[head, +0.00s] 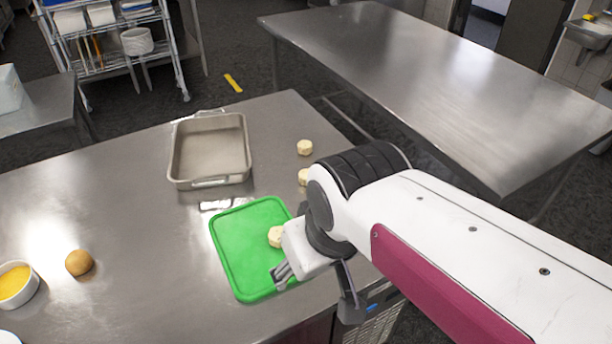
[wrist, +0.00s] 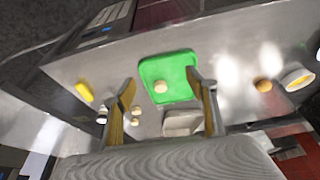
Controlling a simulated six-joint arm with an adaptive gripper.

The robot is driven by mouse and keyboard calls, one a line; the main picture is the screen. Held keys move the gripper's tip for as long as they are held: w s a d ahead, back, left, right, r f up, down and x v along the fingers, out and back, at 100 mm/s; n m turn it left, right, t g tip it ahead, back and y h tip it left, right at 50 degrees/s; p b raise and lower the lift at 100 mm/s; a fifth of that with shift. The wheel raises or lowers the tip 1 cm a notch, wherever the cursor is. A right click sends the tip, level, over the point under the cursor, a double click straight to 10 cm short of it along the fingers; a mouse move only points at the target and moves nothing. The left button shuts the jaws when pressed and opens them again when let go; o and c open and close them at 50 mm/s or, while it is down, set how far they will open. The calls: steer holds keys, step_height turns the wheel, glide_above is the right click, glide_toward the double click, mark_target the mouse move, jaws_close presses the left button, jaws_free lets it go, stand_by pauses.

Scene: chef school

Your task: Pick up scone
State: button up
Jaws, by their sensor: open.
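A pale round scone (head: 275,237) lies on the green cutting board (head: 236,276). The scone also shows in the wrist view (wrist: 161,87), on the green board (wrist: 180,67) and between my two fingers in the picture. My gripper (head: 284,272) is open and empty, above the board's right side in the head view. In the wrist view my gripper (wrist: 161,78) has its fingers spread wide, with the scone some distance beyond them. Two more scones, a far one (head: 305,147) and a near one (head: 303,177), sit on the steel table; my arm partly covers the near one.
An empty metal tray (head: 180,182) stands behind the board. A brown ball-like item (head: 79,262) and a white bowl (head: 17,298) with yellow contents are at the left. A yellow item (wrist: 84,91) lies left in the wrist view.

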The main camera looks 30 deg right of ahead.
mark_target(309, 169)
steer(key=w+d+f+m+g+h, duration=0.1)
steer(key=w+d+f+m, duration=0.1)
steer(key=w+d, duration=0.3)
steer(key=w+d+f+m+g, duration=0.1)
steer(key=w+d+f, duration=0.4)
steer(key=w, duration=0.8)
steer(key=w+d+f+m+h, duration=0.1)
steer(key=w+d+f+m, duration=0.2)
steer(key=w, duration=0.7)
steer(key=shift+w+d+f+g+h, duration=0.1)
steer(key=shift+d+f+g+h, duration=0.25)
steer(key=shift+d+f, duration=0.5)
steer(key=w, duration=0.1)
steer(key=w+d+m, duration=0.1)
steer(key=shift+w+d+m, duration=0.25)
steer(key=shift+w+m, duration=0.05)
steer(key=shift+w, duration=0.1)
steer(key=w, duration=0.1)
steer(key=w+d+r+m+t, duration=0.1)
steer(key=w+r+m, duration=0.1)
steer(key=shift+w+d+r+h, duration=0.25)
steer(key=shift+h, duration=0.1)
steer(key=shift+m+t, duration=0.25)
steer(key=shift+m, duration=0.15)
steer(key=shift+x, duration=1.3)
